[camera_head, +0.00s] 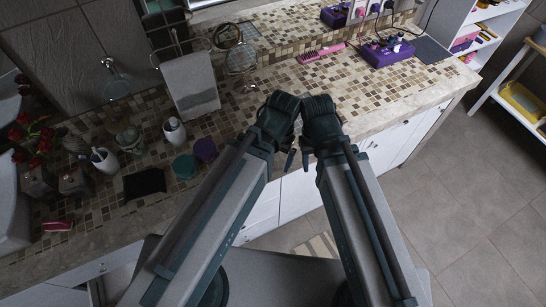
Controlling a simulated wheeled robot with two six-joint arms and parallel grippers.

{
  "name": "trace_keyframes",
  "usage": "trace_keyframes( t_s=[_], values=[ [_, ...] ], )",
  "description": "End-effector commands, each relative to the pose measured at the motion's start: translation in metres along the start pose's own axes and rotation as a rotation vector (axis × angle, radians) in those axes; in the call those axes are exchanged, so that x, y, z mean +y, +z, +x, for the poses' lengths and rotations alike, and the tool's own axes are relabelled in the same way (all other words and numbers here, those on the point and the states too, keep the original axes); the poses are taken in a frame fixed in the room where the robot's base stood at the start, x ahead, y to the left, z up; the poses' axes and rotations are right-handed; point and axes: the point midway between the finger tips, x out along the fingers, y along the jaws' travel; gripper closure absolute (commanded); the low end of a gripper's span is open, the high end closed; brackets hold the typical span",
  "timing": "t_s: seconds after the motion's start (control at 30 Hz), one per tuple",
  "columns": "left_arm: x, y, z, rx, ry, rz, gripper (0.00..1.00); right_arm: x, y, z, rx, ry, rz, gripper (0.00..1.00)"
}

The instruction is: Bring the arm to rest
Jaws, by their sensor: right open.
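My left arm reaches up from the lower middle, and its dark teal wrist (279,116) is in front of the counter's edge. My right arm rises beside it, with its wrist (320,118) close to the left one. My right gripper (307,158) is open and holds nothing that I can see. My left gripper (290,159) points down and is mostly hidden by its own arm, so I cannot tell its jaws. Both grippers are near the counter's front edge.
The mosaic-tiled counter (345,85) bears a purple box (387,53), a pink comb (321,53), a grey towel (191,84) on a stand, a round mirror (240,60), cups and jars (174,131). A white shelf (488,30) stands at right. The tiled floor (465,190) at right is clear.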

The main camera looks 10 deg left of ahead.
Motion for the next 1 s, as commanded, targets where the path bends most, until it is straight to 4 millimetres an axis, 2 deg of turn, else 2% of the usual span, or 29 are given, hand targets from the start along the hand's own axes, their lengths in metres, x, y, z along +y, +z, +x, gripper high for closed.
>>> trace_keyframes(
  t_s=[0.17,0.27,0.5,0.6,0.9,1.0],
  values=[
    [0.000,-0.001,0.001,0.000,0.001,0.001,0.00,0.000,0.000,0.001,0.000,0.000,0.000,0.50],
    [0.001,-0.001,0.010,0.000,0.001,0.002,0.00,-0.001,-0.001,0.010,0.000,0.000,0.000,0.50],
    [0.005,-0.004,0.058,0.000,0.000,0.006,0.00,-0.005,-0.003,0.058,0.000,0.001,-0.004,0.50],
    [0.006,-0.005,0.071,0.000,0.000,0.008,0.00,-0.007,-0.004,0.071,0.000,0.001,-0.005,0.50],
    [0.006,-0.005,0.068,0.000,0.000,0.008,0.00,-0.006,-0.004,0.068,0.000,0.001,-0.005,0.50],
    [0.006,-0.005,0.068,0.000,0.000,0.008,0.16,-0.006,-0.004,0.068,0.000,0.001,-0.005,0.50]
  ],
)
